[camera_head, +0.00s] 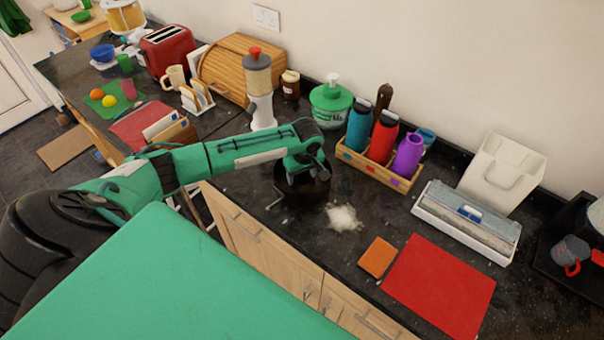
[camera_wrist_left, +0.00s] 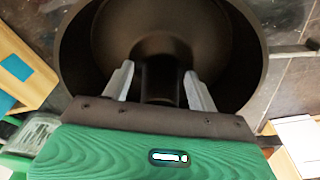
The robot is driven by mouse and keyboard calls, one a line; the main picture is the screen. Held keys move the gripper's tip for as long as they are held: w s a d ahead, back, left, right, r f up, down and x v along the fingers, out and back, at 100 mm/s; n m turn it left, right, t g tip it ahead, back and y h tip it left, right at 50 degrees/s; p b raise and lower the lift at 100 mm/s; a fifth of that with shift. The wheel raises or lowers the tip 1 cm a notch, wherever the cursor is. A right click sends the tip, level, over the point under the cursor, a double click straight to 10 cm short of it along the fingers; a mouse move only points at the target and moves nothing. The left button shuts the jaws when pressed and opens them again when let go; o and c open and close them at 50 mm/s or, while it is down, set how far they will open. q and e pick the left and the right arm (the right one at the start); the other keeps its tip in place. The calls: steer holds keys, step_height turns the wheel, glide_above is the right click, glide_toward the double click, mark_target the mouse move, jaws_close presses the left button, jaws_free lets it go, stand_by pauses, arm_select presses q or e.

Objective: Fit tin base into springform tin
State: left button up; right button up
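The dark round springform tin (camera_head: 318,190) stands on the black counter, partly hidden under my left arm. In the left wrist view its wall (camera_wrist_left: 74,55) rings a dark interior. A dark round surface (camera_wrist_left: 112,30) shows inside; I cannot tell whether it is the tin base or the tin's own floor. My left gripper (camera_wrist_left: 160,84) points into the tin, its pale fingers spread apart. A dark upright shape (camera_wrist_left: 160,72) shows between them, and I cannot see contact with it. My right gripper is not in view.
A white powdery patch (camera_head: 343,217) lies right of the tin. An orange square (camera_head: 377,257) and a red mat (camera_head: 439,285) lie farther right. A wooden rack (camera_head: 372,170) of bottles and a white blender-like appliance (camera_head: 261,95) stand behind. The counter's front edge is close.

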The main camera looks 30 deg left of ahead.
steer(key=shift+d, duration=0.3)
arm_select(q)
steer(key=shift+r, duration=0.25)
steer(key=r+b, duration=0.1)
steer(key=r, duration=0.2)
steer(key=d+r+b, duration=0.1)
steer(key=r, duration=0.3)
steer(key=s+r+b, duration=0.1)
steer(key=r, duration=0.3)
steer(key=shift+d, duration=0.3)
steer(key=shift+r, duration=0.35)
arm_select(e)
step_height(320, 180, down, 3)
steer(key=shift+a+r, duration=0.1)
